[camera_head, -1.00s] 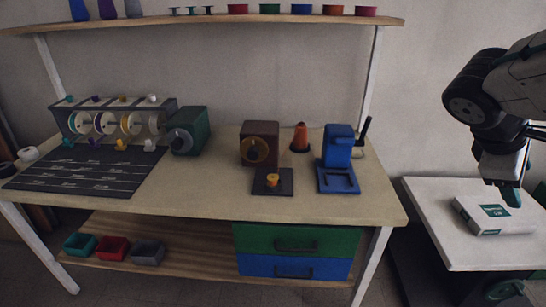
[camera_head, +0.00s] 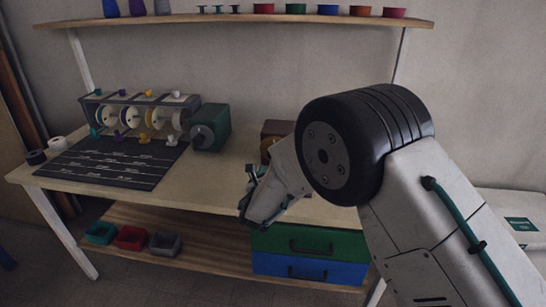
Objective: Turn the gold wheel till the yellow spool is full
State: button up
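The brown box (camera_head: 274,127) with the gold wheel (camera_head: 266,147) stands on the bench. Only the box's top and left part and a strip of the wheel show, because my arm covers the rest. The yellow spool on its dark pad in front of the box is hidden behind my arm. My gripper (camera_head: 247,192) is in front of the bench, left of and below the gold wheel in the picture. Its dark fingers are seen from the side and partly covered, so their opening does not show clearly. I cannot tell whether it touches anything.
A green box with a grey knob (camera_head: 210,128) stands to the left, beside a rack of thread reels (camera_head: 140,112) and a dark marked mat (camera_head: 110,160). Below are small bins (camera_head: 131,238) and green and blue drawers (camera_head: 305,242). The blue device is hidden by my arm.

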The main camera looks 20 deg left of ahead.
jog(key=shift+w+a+f, duration=0.15)
jog(key=shift+a+f, duration=0.1)
jog(key=shift+a, duration=0.15)
jog(key=x, duration=0.7)
jog(key=shift+w, duration=0.1)
jog(key=c, duration=1)
